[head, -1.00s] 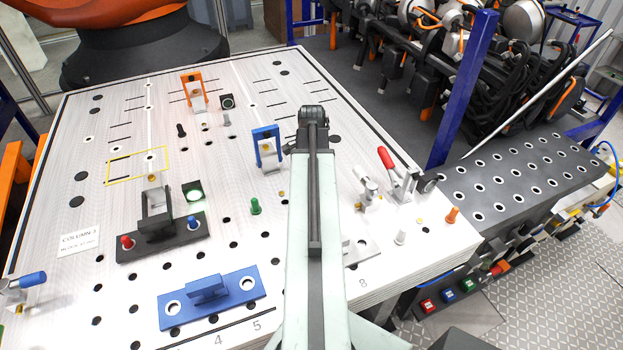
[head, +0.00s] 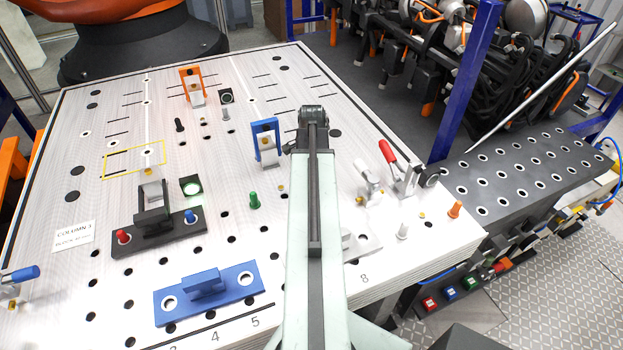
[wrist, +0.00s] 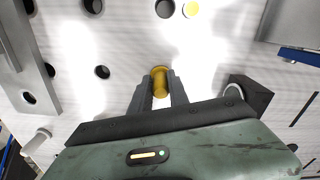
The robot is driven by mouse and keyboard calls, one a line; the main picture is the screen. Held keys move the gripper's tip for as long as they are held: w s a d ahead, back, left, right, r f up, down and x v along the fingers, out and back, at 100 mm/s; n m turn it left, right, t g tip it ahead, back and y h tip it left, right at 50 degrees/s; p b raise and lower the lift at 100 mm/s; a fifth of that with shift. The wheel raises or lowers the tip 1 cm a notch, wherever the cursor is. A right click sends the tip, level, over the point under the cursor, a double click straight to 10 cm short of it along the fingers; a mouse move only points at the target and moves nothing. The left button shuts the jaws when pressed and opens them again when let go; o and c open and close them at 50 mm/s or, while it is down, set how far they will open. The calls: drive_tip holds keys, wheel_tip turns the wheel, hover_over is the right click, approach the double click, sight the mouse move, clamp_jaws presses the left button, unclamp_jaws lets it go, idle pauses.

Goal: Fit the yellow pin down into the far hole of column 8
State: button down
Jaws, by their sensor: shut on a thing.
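In the wrist view my gripper (wrist: 160,90) is shut on the yellow pin (wrist: 160,80), which sits between the two fingertips. The board lies beyond the pin; I cannot tell how far below its tip is. A dark hole (wrist: 165,8) shows past the pin, with a bright yellow round piece (wrist: 191,8) beside it. In the head view my arm covers the gripper and the held pin. The number 8 (head: 364,278) is printed near the board's front edge, right of my arm. The far hole of column 8 cannot be picked out.
A red-handled clamp (head: 388,155) and an orange pin (head: 455,209) stand on the right. A blue bracket (head: 266,140) and a green pin (head: 254,200) stand left of my arm. A blue plate (head: 235,284) lies in front. In the wrist view, a dark block (wrist: 248,96) is right of the fingers.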

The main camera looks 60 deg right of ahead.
drive_tip(key=c, duration=1.2)
unclamp_jaws()
drive_tip(key=shift+o, duration=0.2)
wheel_tip(320, 180, up, 8)
drive_tip(key=p, duration=0.8)
